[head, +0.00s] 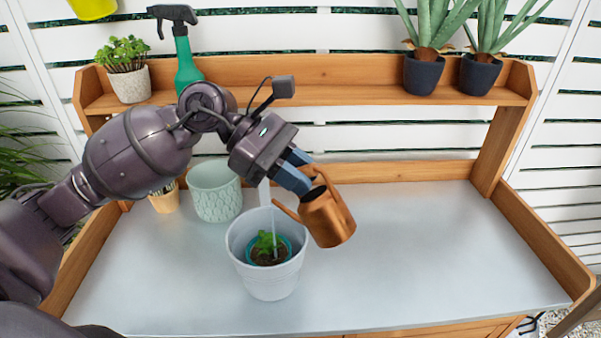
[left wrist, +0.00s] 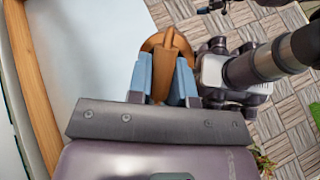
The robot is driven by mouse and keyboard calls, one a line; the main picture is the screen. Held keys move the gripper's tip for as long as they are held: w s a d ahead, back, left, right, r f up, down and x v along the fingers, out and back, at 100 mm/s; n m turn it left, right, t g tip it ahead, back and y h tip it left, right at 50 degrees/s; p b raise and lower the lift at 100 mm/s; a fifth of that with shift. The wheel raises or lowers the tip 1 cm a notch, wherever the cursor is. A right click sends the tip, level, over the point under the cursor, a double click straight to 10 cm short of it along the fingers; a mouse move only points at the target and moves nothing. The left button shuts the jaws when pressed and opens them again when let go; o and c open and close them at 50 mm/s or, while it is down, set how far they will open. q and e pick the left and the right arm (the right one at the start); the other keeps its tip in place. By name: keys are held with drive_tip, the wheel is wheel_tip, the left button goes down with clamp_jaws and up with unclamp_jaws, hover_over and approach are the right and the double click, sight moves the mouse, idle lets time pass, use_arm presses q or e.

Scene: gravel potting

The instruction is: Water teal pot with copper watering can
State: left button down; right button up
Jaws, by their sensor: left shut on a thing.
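My left gripper (head: 303,176) is shut on the handle of the copper watering can (head: 329,221) and holds it above the table. The can is tilted, its spout pointing left toward the pots. A thin pale streak, like water, runs down from near the spout tip to the plant. The teal pot (head: 286,253), with dark soil and a small green plant (head: 266,243), sits inside a larger pale grey pot (head: 271,282); only its rim shows. In the left wrist view the can (left wrist: 165,48) is between the blue fingers (left wrist: 163,78). My right gripper is not clearly visible.
A pale green patterned pot (head: 216,196) and a small tan pot (head: 164,200) stand behind left. The wooden shelf (head: 330,78) holds potted plants and a green spray bottle (head: 186,62). The grey tabletop (head: 440,250) is clear on the right.

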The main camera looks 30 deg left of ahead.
sight(316, 194)
drive_tip(key=shift+w, duration=0.1)
use_arm(q)
drive_tip(key=shift+d+f+y, duration=0.1)
drive_tip(key=shift+d+y, duration=0.1)
drive_tip(key=shift+y, duration=0.2)
drive_tip(key=d+f+y, duration=0.1)
drive_tip(key=y, duration=0.1)
drive_tip(key=shift+d+f+y, duration=0.15)
drive_tip(key=shift+f+y, duration=0.05)
drive_tip(key=shift+y, duration=0.1)
drive_tip(key=shift+d+f+m+y+b, duration=0.3)
drive_tip(key=shift+d+f+y, duration=0.4)
drive_tip(key=shift+y, duration=0.5)
drive_tip(key=shift+f, duration=0.15)
drive_tip(key=shift+s, duration=0.1)
use_arm(e)
drive_tip(key=shift+s+f, duration=0.2)
drive_tip(key=shift+f, duration=0.25)
drive_tip(key=shift+r, duration=0.1)
